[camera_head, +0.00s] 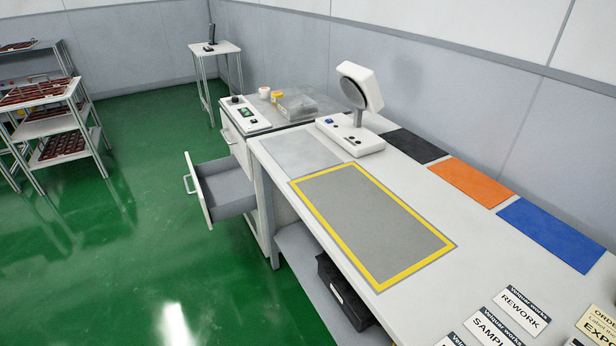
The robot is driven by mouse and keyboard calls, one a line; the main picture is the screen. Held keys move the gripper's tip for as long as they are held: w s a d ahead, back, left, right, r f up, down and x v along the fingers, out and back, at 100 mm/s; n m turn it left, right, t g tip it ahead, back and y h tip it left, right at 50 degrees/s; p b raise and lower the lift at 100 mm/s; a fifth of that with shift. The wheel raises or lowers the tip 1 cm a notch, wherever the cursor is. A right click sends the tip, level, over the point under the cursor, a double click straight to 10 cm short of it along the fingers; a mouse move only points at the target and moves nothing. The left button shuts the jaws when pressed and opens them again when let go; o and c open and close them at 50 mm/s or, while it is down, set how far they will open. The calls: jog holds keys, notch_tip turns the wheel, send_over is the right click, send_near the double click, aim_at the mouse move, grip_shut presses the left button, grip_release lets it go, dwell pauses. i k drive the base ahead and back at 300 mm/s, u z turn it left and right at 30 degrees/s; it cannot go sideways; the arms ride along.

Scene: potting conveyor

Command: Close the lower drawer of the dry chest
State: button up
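The dry chest (237,141) is a pale cabinet standing against the far end of the white workbench. Its lower drawer (226,186) is pulled well out to the left, over the green floor. The drawer is grey inside and looks empty. Its white front panel (201,196) carries a bar handle (189,173) on the outer left side. The upper drawer front (233,138) looks flush with the cabinet. The bench hides part of the chest's right side. My gripper is not in view.
The workbench (280,150) bears a yellow-framed grey mat (373,221) and a white device with a round head (360,88). A black bin (342,292) sits on its lower shelf. Racks with trays (62,120) stand at left. The green floor (120,230) left of the drawer is clear.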

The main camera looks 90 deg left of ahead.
aim_at(225, 190)
jog(key=u, duration=3.85)
jog(key=i, duration=2.7)
jog(key=u, duration=0.2)
